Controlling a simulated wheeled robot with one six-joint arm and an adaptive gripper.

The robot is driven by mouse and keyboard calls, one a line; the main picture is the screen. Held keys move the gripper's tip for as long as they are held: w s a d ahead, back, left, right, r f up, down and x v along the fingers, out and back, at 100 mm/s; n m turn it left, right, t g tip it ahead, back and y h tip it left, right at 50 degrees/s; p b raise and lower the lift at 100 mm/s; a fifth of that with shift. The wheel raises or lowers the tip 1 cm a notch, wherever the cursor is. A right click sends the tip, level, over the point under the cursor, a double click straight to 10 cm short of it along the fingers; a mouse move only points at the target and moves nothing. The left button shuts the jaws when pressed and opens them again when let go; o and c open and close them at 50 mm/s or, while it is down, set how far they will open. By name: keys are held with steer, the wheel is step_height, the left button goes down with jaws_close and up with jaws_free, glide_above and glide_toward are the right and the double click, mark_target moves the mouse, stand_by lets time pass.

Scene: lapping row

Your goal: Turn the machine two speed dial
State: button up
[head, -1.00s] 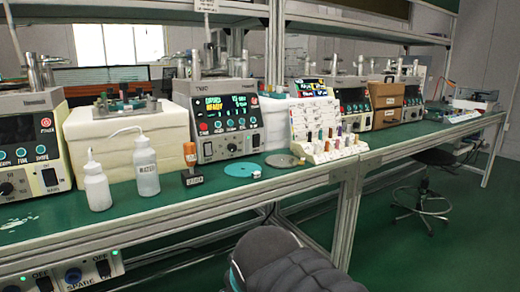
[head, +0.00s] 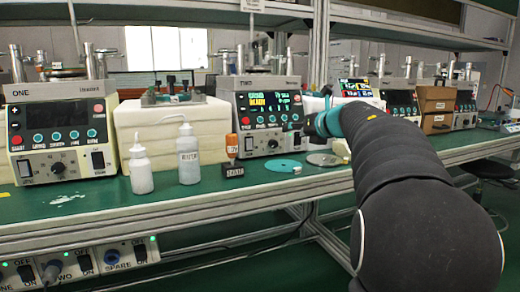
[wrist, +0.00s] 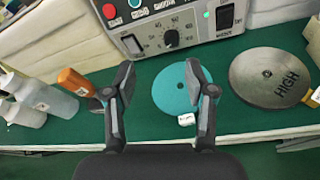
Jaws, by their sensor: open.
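Machine two (head: 268,88) is a grey control box with a lit display, standing on the bench in the middle of the head view. Its speed dial (wrist: 171,38) is a dark knob inside a ring of marks on the lower front panel. In the head view the dial (head: 271,144) shows small and unobstructed. My gripper (wrist: 158,76) is open and empty, its two fingers spread wide. In the wrist view the fingertips appear below the dial, which lies between their lines and apart from both. In the head view my gripper (head: 318,125) is at the machine's right side.
A teal disc (wrist: 176,90) and a grey disc marked HIGH (wrist: 262,77) lie on the green bench before the machine. An orange-topped bottle (wrist: 76,82) and white bottles (head: 189,160) stand left. A rocker switch (wrist: 225,17) is right of the dial.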

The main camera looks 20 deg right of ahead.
mark_target(275, 145)
steer(key=shift+d+f+n+g, duration=0.5)
steer(key=shift+d+f+n, duration=0.3)
steer(key=shift+f, duration=0.3)
steer(key=shift+w+f, duration=0.2)
steer(key=shift+w, duration=0.05)
steer(key=x, duration=1.3)
steer(key=shift+a+b, duration=0.15)
steer(key=shift+b, duration=0.15)
jaws_close()
